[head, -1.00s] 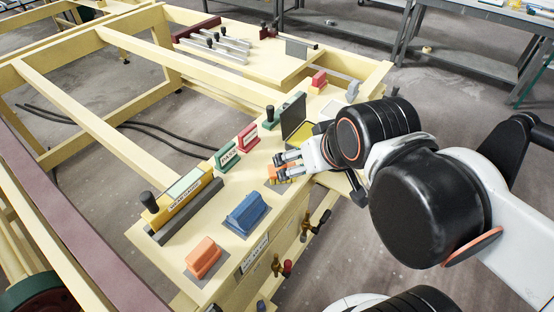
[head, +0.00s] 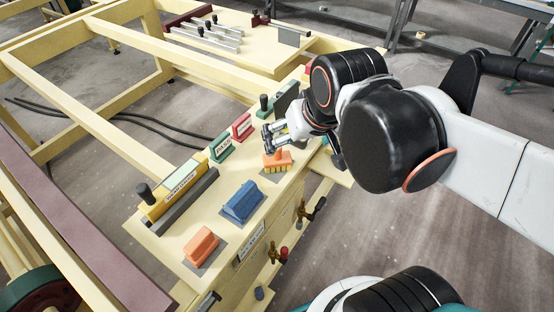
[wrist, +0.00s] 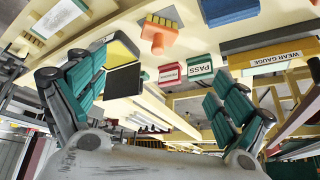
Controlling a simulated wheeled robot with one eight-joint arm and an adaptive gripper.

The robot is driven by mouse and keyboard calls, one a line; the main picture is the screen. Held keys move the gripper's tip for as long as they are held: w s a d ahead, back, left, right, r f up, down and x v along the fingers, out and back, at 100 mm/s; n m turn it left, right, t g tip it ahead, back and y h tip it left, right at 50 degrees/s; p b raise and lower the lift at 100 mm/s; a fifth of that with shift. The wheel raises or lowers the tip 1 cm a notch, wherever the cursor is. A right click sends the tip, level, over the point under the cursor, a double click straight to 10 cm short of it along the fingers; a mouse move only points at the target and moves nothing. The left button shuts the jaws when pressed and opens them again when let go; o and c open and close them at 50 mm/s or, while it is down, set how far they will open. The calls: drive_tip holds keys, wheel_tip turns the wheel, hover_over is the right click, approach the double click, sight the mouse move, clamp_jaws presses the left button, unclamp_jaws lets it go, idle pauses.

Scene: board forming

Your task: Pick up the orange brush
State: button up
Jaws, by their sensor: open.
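The orange brush (head: 277,160), with yellow bristles along its near side, lies on a grey patch of the cream bench top. In the wrist view the brush (wrist: 157,36) shows at the top, between and beyond the fingers. My gripper (head: 268,135) is open and empty. In the head view it appears just behind the brush, apart from it. How high it is above the bench is hard to tell. In the wrist view its teal-padded fingers (wrist: 158,72) are spread wide.
A blue block (head: 243,202) and an orange block (head: 201,247) lie nearer on the bench. The yellow wear gauge (head: 176,189), green PASS block (head: 222,147) and red block (head: 242,126) stand to the left. A dark upright plate (head: 287,99) stands behind my gripper.

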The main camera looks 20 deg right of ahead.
drive_tip(key=w+f+m+g+p, duration=0.1)
drive_tip(key=w+m+g+p, duration=0.15)
drive_tip(key=w, duration=0.45)
drive_tip(key=m+g+p, duration=0.1)
drive_tip(key=g, duration=0.2)
hover_over(277, 159)
drive_tip(key=w, duration=0.1)
wheel_tip(277, 159, down, 5)
drive_tip(key=shift+d+r, duration=0.1)
drive_tip(key=shift+d, duration=0.05)
drive_tip(key=shift+w+f, duration=0.25)
drive_tip(key=shift+f, duration=0.05)
drive_tip(key=shift+w+f+m, duration=0.1)
drive_tip(key=shift+f+m, duration=0.15)
drive_tip(key=shift+f, duration=0.3)
wheel_tip(277, 159, down, 7)
drive_tip(key=shift+f+b, duration=0.1)
drive_tip(key=shift+b, duration=0.7)
drive_tip(key=shift+s+d+f+b, duration=0.1)
drive_tip(key=shift+f+b, duration=0.45)
drive_tip(key=shift+f, duration=1)
drive_tip(key=shift+s+f+b, duration=0.1)
drive_tip(key=shift+f+b, duration=0.45)
drive_tip(key=shift+f, duration=1)
drive_tip(key=shift+r, duration=0.1)
drive_tip(key=shift+c, duration=0.4)
drive_tip(key=c, duration=1.1)
